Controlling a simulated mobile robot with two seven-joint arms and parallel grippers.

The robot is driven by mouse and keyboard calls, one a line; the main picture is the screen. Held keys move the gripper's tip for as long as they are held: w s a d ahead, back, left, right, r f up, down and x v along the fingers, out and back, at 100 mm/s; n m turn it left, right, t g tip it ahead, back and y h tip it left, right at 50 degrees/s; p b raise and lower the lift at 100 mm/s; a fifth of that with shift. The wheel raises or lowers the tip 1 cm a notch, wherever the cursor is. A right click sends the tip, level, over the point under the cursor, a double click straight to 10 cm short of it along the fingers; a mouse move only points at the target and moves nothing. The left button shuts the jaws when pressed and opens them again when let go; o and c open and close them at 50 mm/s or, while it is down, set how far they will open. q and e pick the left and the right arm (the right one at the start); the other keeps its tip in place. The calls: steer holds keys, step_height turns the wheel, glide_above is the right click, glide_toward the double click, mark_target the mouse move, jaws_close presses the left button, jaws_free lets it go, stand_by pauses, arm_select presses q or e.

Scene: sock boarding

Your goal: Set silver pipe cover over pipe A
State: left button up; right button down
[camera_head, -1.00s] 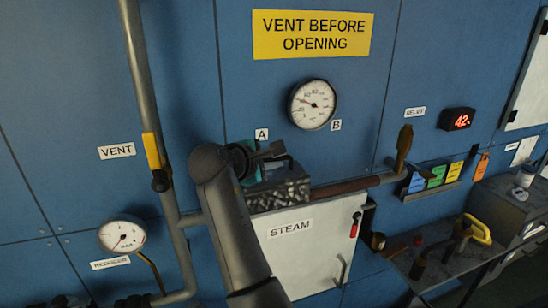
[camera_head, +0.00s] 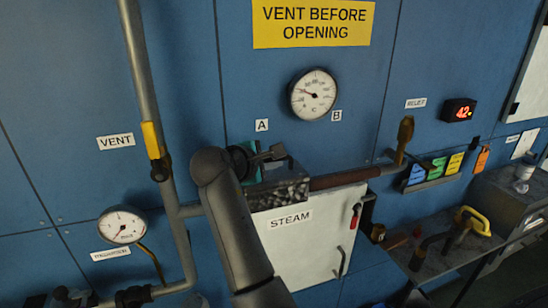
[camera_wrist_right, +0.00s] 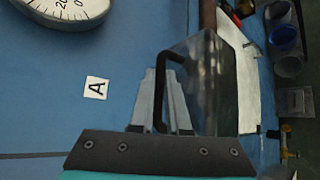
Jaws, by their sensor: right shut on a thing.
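The silver pipe cover (camera_head: 282,190) is a speckled metal shell with a dark handle on top. It lies in line with the horizontal pipe below label A (camera_head: 262,125), hiding the pipe there. I cannot tell whether it touches the pipe. A red-brown pipe section (camera_head: 345,180) comes out at its right, below label B. My right gripper (camera_head: 268,157) is shut on the handle from above. In the right wrist view the two fingers (camera_wrist_right: 162,98) clasp the black handle, with the shiny cover (camera_wrist_right: 208,75) beside them. My left gripper is not in view.
The white STEAM cabinet (camera_head: 310,240) stands right below the cover. A gauge (camera_head: 312,94) is on the wall above. The vertical vent pipe (camera_head: 142,90) rises at left. A brown-handled valve (camera_head: 404,135) stands at the pipe's right end. A shelf (camera_head: 440,255) with tools is at lower right.

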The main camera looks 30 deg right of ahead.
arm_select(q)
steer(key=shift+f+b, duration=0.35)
arm_select(e)
steer(key=shift+f, duration=1.35)
steer(key=c, duration=0.8)
jaws_free()
steer(key=shift+f, duration=0.1)
